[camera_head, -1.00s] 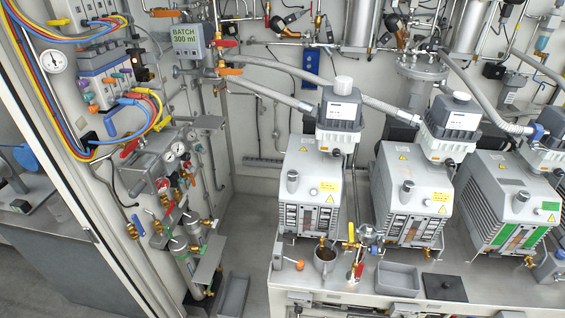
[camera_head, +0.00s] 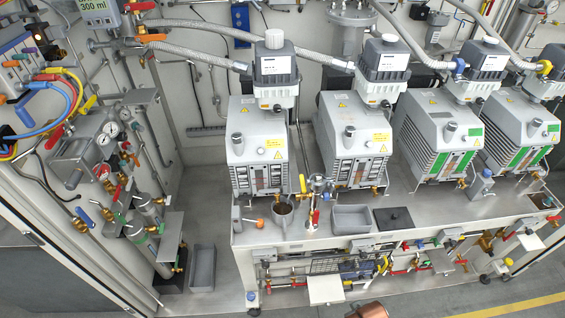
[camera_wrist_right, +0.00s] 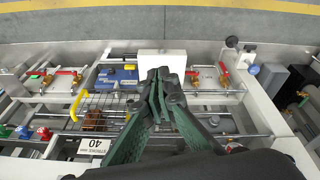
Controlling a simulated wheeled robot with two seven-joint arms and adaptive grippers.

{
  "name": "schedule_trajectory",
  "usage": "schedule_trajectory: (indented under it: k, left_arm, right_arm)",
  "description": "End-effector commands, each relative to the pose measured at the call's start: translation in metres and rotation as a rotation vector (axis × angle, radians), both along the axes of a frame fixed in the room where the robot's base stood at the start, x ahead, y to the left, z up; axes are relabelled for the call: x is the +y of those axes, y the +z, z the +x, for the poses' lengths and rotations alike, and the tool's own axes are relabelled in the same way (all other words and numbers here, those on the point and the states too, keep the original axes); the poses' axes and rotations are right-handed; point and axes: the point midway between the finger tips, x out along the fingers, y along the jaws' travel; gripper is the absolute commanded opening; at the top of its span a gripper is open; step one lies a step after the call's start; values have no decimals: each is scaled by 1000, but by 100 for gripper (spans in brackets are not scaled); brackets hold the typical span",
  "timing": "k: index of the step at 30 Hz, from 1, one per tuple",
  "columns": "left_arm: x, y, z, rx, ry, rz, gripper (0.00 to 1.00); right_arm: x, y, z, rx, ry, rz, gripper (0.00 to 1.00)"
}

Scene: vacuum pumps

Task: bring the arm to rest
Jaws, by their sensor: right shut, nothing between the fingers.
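My right gripper (camera_wrist_right: 160,78) shows in the right wrist view, its dark green fingers closed together with nothing between them. It is in front of the lower shelf (camera_wrist_right: 100,138) of the pump bench, with pipes and valves around it in the picture. Whether it touches anything there cannot be told. Neither gripper shows in the head view, and my left gripper is in no view.
Several grey vacuum pumps (camera_head: 259,148) stand on the steel bench (camera_head: 450,210). A grey tray (camera_head: 352,220), a black plate (camera_head: 393,218) and a cup (camera_head: 282,212) are near its front. Red-handled valves (camera_wrist_right: 192,78) crowd below. The floor (camera_head: 520,292) in front looks clear.

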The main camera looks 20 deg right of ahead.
Motion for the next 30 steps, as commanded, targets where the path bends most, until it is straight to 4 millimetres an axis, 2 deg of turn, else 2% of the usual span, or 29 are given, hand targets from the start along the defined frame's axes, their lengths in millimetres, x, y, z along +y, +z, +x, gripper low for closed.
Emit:
schedule_trajectory:
  k: [5,8,12,14,18,21,24,27,30]
  left_arm:
    - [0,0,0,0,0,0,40]
    - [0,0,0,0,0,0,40]
    - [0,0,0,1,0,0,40]
    - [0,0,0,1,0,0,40]
    - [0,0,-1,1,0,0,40]
    - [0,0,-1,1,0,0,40]
    - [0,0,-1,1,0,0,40]
    - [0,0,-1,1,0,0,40]
    - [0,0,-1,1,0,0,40]
  right_arm:
    - [4,-72,-6,33,12,8,0]
    - [7,-126,-18,55,22,13,0]
    - [10,-199,-47,86,36,18,0]
    - [12,-228,-64,101,43,21,0]
    - [14,-286,-112,132,60,25,0]
    - [14,-318,-150,153,71,28,0]
    - [13,-340,-185,169,82,28,0]
    - [12,-352,-212,181,90,29,0]
    - [12,-358,-230,188,95,30,0]
